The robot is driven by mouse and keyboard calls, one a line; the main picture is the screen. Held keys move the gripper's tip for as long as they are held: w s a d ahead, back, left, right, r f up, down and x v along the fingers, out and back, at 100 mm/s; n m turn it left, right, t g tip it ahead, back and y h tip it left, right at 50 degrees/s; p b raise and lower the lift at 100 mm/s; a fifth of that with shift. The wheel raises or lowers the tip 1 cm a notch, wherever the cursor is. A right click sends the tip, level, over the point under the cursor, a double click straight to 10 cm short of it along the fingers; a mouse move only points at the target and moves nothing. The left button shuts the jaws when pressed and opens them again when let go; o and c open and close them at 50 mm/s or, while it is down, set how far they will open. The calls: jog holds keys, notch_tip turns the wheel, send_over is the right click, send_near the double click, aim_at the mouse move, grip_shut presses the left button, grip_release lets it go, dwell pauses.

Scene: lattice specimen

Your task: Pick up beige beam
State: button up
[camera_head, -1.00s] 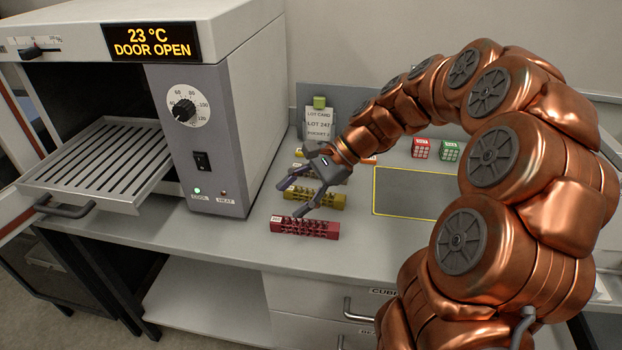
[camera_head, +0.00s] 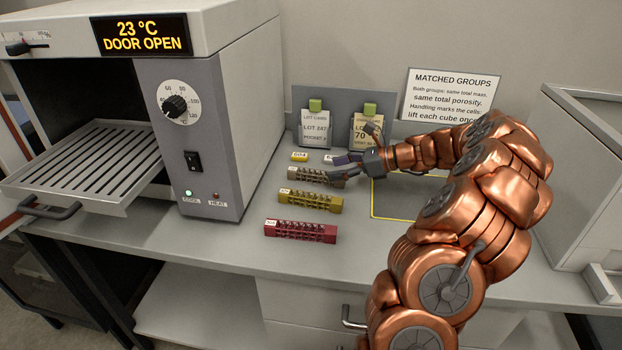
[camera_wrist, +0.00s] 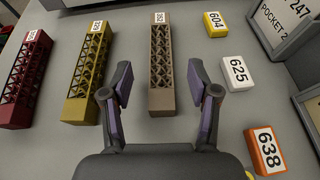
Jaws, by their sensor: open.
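The beige beam (camera_wrist: 161,75) is a lattice bar with a label at its far end, lying on the bench. In the wrist view its near end lies between the fingers of my gripper (camera_wrist: 160,85), with a gap on each side. The fingers are apart and do not touch it. In the head view the beige beam (camera_head: 315,177) is the rearmost of the beams, and my gripper (camera_head: 343,167) is at its right end, partly hiding it.
A yellow beam (camera_head: 310,200) and a red beam (camera_head: 300,231) lie in front. Small numbered blocks, yellow (camera_wrist: 216,24), white (camera_wrist: 237,73) and orange (camera_wrist: 266,150), lie right of the beam in the wrist view. The open oven (camera_head: 200,140) stands left; lot cards (camera_head: 315,128) stand behind.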

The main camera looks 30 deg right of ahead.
aim_at(318, 172)
jog(key=shift+x, duration=2.75)
jog(key=shift+d+f, duration=0.1)
grip_shut()
